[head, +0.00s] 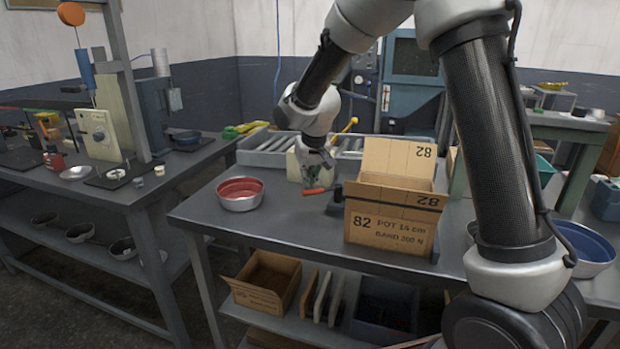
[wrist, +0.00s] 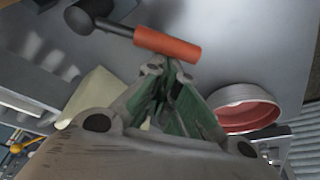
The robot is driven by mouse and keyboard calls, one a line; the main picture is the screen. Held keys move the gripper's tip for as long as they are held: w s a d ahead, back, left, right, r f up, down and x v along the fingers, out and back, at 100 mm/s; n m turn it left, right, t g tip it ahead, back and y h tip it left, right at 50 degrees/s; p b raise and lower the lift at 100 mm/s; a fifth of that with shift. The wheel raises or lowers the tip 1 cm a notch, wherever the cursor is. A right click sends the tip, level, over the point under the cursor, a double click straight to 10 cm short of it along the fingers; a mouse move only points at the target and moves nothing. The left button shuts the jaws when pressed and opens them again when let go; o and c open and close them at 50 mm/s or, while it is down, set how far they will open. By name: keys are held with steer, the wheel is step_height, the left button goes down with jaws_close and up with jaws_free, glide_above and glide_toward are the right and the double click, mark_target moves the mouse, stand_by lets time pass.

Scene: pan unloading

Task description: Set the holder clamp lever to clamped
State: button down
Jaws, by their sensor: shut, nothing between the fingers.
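The clamp lever has an orange handle (head: 314,191) lying close to the table top, just left of the cardboard box. In the wrist view the orange handle (wrist: 168,46) joins a dark arm and a round dark knob (wrist: 84,17). My gripper (head: 318,164) points down above and behind the handle. In the wrist view my gripper (wrist: 168,70) has its fingertips together, empty, right beside the handle; I cannot tell whether they touch it. A cream block (head: 294,165) stands behind the handle. The holder's body is mostly hidden by the box in the head view.
A cardboard box (head: 391,222) marked 82 stands close on the right with its flap up. A red-lined pan (head: 240,203) sits to the left; it also shows in the wrist view (wrist: 244,94). A grey roller tray (head: 262,158) lies behind. The table front left is clear.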

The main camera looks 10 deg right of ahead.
steer(key=shift+s+n, duration=0.25)
steer(key=shift+n, duration=0.05)
steer(key=shift+s+a, duration=0.15)
steer(key=shift+s, duration=0.4)
steer(key=v, duration=1)
steer(key=shift+d, duration=0.25)
